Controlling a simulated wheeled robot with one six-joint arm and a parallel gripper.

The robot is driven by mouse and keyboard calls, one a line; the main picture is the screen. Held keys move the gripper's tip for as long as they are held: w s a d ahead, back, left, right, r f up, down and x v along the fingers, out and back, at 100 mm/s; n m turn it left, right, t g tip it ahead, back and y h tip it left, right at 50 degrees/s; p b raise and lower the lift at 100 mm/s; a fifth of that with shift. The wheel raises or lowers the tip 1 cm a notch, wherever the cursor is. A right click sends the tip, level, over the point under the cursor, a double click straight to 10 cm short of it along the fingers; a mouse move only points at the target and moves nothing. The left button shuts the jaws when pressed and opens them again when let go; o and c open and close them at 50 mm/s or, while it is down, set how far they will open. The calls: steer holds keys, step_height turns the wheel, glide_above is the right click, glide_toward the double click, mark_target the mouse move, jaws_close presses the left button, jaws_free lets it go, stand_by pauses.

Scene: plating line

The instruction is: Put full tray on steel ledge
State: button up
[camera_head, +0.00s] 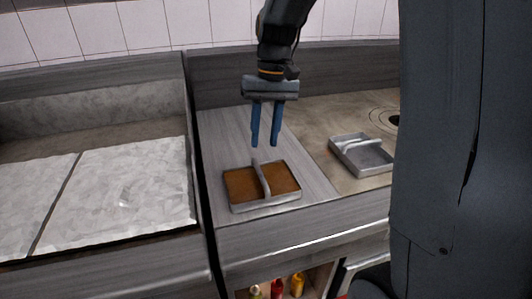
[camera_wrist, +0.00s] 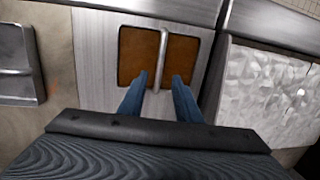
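The full tray (camera_head: 236,208) is a grey metal tray with brown contents on both sides of a raised central handle. It sits on the grey counter section in the middle of the head view, and it also shows at the top of the wrist view (camera_wrist: 163,88). My gripper (camera_head: 264,145) is above and just behind the tray, pointing down. Its two blue fingers (camera_wrist: 160,82) are apart with nothing between them in the head view. In the wrist view the handle bar lies between the finger directions. I cannot tell for sure which surface is the steel ledge.
An empty grey tray (camera_head: 366,158) with a handle stands on the brownish counter at right, near a round dark drain (camera_head: 385,118). Pale textured panels (camera_head: 120,190) fill the left counter. Bottles (camera_head: 297,285) stand on a shelf below. A low back wall (camera_head: 330,72) runs behind.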

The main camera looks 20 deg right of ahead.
steer(key=s+f, duration=0.3)
steer(key=s, duration=0.1)
steer(key=s+d+f+t+h, duration=0.1)
steer(key=s+f, duration=0.2)
steer(key=s, duration=0.2)
steer(key=s+f+t, duration=0.1)
steer(key=s+f, duration=0.2)
steer(key=s, duration=0.1)
steer(key=shift+s+d+h, duration=0.25)
steer(key=shift+s+h, duration=0.05)
steer(key=shift+s, duration=0.1)
steer(key=shift+s+f, duration=0.25)
steer(key=shift+s, duration=0.1)
